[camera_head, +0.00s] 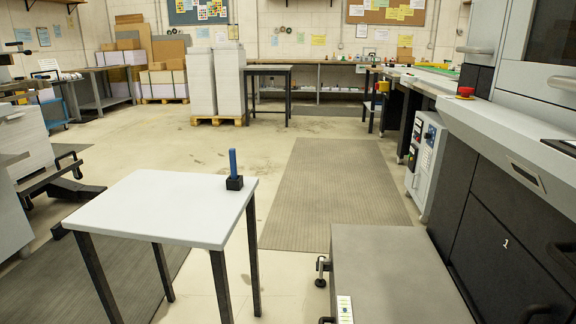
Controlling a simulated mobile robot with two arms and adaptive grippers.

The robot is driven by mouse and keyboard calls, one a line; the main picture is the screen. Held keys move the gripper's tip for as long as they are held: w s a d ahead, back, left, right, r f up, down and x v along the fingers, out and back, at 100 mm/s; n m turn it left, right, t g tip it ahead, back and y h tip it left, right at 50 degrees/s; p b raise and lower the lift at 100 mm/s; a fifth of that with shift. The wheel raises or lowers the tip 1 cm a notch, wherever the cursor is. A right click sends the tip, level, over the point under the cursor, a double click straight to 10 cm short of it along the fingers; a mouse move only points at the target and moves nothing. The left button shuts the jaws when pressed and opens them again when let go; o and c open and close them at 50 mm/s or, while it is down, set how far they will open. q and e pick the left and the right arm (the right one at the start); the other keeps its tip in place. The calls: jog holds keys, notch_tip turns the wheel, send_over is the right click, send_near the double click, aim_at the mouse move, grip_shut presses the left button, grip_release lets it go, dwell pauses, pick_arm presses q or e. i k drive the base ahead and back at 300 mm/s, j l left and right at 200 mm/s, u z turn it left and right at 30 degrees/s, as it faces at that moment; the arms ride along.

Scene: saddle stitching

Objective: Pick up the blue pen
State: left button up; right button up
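The blue pen (233,162) stands upright in a small black holder (234,183). The holder sits near the far right corner of a small table with a white top (150,210) and dark legs. The pen's lower end is hidden inside the holder. Neither of my grippers shows in the head view.
A grey flat-topped cart (390,270) stands at the front right, beside a large machine (505,215) along the right side. A ribbed mat (335,190) lies on open floor behind the table. Paper stacks on a pallet (216,120) stand further back.

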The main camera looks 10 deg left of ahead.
aim_at(232, 154)
jog(key=u, duration=0.75)
